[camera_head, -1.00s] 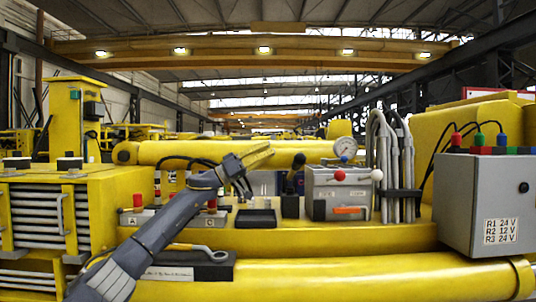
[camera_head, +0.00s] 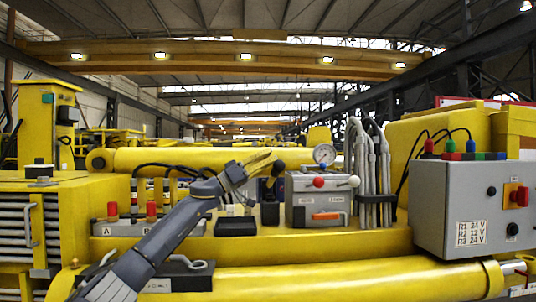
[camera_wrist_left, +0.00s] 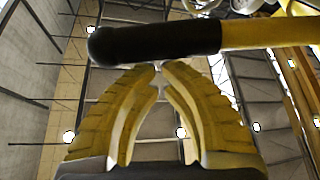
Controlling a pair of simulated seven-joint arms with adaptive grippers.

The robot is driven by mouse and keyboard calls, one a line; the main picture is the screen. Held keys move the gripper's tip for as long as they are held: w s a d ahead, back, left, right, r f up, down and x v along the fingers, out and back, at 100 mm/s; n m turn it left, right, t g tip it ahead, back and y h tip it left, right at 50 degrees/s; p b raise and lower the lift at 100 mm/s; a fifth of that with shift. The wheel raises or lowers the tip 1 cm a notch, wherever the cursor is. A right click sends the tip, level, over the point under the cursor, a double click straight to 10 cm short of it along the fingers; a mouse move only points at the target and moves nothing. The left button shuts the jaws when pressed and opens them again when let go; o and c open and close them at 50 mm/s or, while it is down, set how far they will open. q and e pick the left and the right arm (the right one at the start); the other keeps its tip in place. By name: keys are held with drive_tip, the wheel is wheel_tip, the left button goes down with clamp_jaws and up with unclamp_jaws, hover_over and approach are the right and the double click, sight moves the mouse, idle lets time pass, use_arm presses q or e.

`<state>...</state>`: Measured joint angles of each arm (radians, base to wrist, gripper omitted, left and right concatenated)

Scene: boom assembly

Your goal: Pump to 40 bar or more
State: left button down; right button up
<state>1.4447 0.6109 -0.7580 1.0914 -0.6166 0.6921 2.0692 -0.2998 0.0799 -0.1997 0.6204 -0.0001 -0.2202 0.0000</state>
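The pressure gauge (camera_head: 324,154) stands behind the grey valve box (camera_head: 300,213); its dial is too small to read. A lever with a black grip (camera_wrist_left: 155,42) and yellow shaft crosses the top of the left wrist view. A dark grip end (camera_head: 279,168) shows in the head view just right of my left fingertips. My left gripper (camera_head: 266,161) has its yellow fingers drawn together; they also show in the left wrist view (camera_wrist_left: 160,68), with tips meeting at the grip's lower edge. I cannot tell whether they touch it. My right gripper is not in view.
The valve box carries a red knob (camera_head: 319,182), a white knob (camera_head: 354,181) and an orange handle (camera_head: 327,216). Grey hoses (camera_head: 366,165) stand to its right. A grey control box (camera_head: 428,200) with a red button (camera_head: 520,196) is at far right. Yellow cylinders run across.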

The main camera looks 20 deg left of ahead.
use_arm(q)
drive_tip(key=shift+f, duration=0.1)
idle(0.3)
wheel_tip(320, 180, down, 12)
drive_tip(key=s+d+m+g+h, duration=0.1)
drive_tip(key=s+m+g, duration=0.1)
drive_tip(key=m, duration=0.2)
drive_tip(key=shift+s+d+f+g+h, duration=0.15)
drive_tip(key=shift+s+g+h, duration=0.2)
drive_tip(key=shift+g+h, duration=0.05)
drive_tip(key=s+a, duration=0.5)
drive_tip(key=a, duration=0.6)
drive_tip(key=shift+s+a+f, duration=0.25)
drive_tip(key=shift+s+a, duration=0.15)
drive_tip(key=c, duration=2.1)
unclamp_jaws()
